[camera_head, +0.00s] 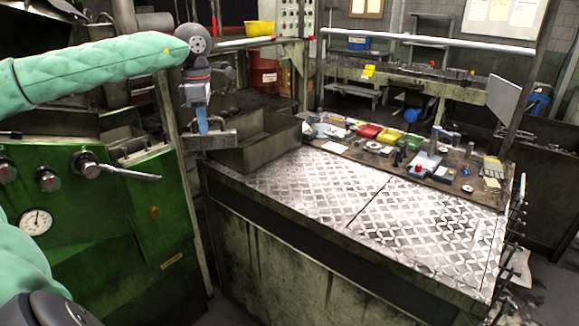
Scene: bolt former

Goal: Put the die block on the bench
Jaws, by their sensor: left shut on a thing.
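My left gripper (202,126) hangs down from the mint-sleeved arm at the upper left. Its blue fingertips are shut on the grey metal die block (222,140), which is held roughly level. The block overlaps the left end of an open metal bin in the picture; I cannot tell whether they touch. The bench (320,190) has a worn diamond-plate top and stands to the right of the gripper. My right gripper is not in view.
The open metal bin (262,152) stands at the bench's back left corner. Small parts, coloured trays (390,135) and tools fill the back strip. The front plate area is clear. A green machine (120,235) with a lever (125,173) and gauge stands at left.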

